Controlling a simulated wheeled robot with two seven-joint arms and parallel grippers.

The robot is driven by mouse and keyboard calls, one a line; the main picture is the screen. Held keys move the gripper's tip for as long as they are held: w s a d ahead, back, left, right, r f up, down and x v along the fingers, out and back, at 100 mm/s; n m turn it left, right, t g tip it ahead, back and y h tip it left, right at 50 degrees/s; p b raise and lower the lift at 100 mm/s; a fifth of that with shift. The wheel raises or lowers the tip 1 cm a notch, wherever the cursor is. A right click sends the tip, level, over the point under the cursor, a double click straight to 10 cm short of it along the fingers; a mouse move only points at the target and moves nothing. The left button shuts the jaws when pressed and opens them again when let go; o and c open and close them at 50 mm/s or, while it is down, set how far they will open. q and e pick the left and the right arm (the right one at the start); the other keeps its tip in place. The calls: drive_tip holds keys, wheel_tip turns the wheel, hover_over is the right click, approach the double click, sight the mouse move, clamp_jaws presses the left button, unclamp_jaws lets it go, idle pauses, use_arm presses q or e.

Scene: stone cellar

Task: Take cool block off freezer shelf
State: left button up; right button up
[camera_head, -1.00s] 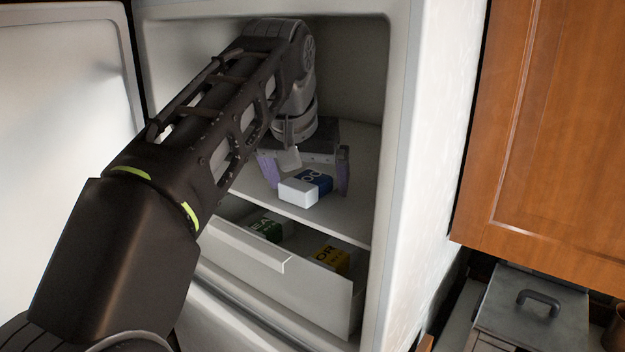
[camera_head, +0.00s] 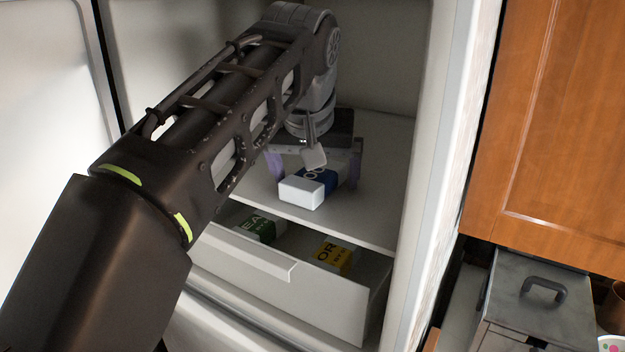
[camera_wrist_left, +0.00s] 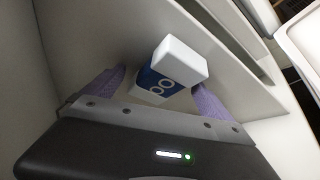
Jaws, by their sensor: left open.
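The cool block (camera_head: 303,190), white with a blue lettered band, lies on the freezer shelf (camera_head: 369,226) near its front edge. My left gripper (camera_head: 314,176) reaches into the freezer and is open, with its purple fingers on either side of the block. In the left wrist view the block (camera_wrist_left: 178,62) sits between and beyond the two spread fingers (camera_wrist_left: 165,95). I cannot tell whether either finger touches it. My right gripper is in neither view.
Below the shelf, an open drawer (camera_head: 240,258) holds a green-labelled pack (camera_head: 262,228) and a yellow-labelled pack (camera_head: 333,255). The freezer's side wall (camera_head: 440,150) bounds the right, and the open door (camera_head: 45,110) stands left. A wooden cabinet (camera_head: 550,120) and a grey lidded box (camera_head: 545,300) are at right.

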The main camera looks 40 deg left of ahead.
use_arm(q)
drive_tip(key=shift+c, duration=0.2)
drive_tip(key=c, duration=2)
drive_tip(key=shift+o, duration=0.2)
drive_tip(key=shift+a, duration=0.2)
